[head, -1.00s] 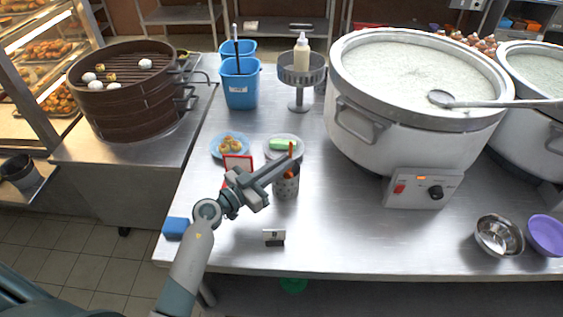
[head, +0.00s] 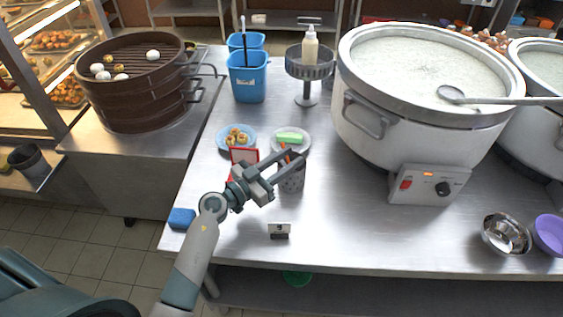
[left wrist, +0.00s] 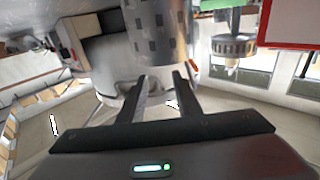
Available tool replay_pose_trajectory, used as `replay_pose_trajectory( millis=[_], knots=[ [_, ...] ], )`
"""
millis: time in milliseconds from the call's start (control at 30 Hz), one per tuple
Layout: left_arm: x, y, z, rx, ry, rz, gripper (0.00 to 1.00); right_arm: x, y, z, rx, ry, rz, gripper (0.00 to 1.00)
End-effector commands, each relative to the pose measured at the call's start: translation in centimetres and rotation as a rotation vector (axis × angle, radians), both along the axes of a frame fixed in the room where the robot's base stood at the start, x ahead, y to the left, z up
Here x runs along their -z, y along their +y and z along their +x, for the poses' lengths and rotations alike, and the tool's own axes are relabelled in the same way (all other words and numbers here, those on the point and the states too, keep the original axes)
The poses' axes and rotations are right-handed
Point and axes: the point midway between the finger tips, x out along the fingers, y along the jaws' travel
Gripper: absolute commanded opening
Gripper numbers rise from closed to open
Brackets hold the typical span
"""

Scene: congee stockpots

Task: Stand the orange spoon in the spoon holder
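The spoon holder (head: 292,181), a grey perforated metal cup, stands upright on the steel counter, just beyond my left gripper. The orange spoon (head: 285,156) shows only as a small orange piece at the holder's mouth; the rest is hidden by the fingers and the cup. It seems to be inside the holder, leaning. My left gripper (head: 298,163) is open, its fingertips near the holder's rim. In the left wrist view the fingers (left wrist: 160,85) are apart with nothing seen between them, and the holder (left wrist: 158,30) is ahead of them. My right gripper is not in view.
A red-framed card (head: 243,156) and two plates of food (head: 236,138) (head: 291,139) stand close to the holder. The big congee pot (head: 380,125) is to the right. A small sign (head: 279,231) and a blue block (head: 181,218) lie near the front edge; the counter's front middle is clear.

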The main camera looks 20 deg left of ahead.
Motion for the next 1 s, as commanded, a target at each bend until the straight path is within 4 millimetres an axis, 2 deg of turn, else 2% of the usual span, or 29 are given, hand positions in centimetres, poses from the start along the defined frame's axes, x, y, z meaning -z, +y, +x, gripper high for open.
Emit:
replay_pose_trajectory(
  millis=[167, 367, 767, 867, 1000],
  knots=[
    [0.1, 0.3, -0.5, -0.001, 0.000, 0.001, 0.31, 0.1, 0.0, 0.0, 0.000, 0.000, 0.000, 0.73],
    [0.3, 1.3, -2.4, 0.000, 0.001, 0.002, 0.31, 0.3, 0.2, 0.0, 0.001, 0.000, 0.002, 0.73],
    [0.8, 5.1, -9.2, 0.000, 0.003, 0.003, 0.31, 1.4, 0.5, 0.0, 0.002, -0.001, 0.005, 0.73],
    [0.9, 6.0, -10.9, 0.000, 0.002, 0.002, 0.31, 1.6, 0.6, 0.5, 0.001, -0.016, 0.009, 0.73],
    [1.0, 7.2, -13.0, 0.000, 0.002, 0.002, 0.31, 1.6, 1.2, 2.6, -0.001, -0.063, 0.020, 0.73]
  ],
)
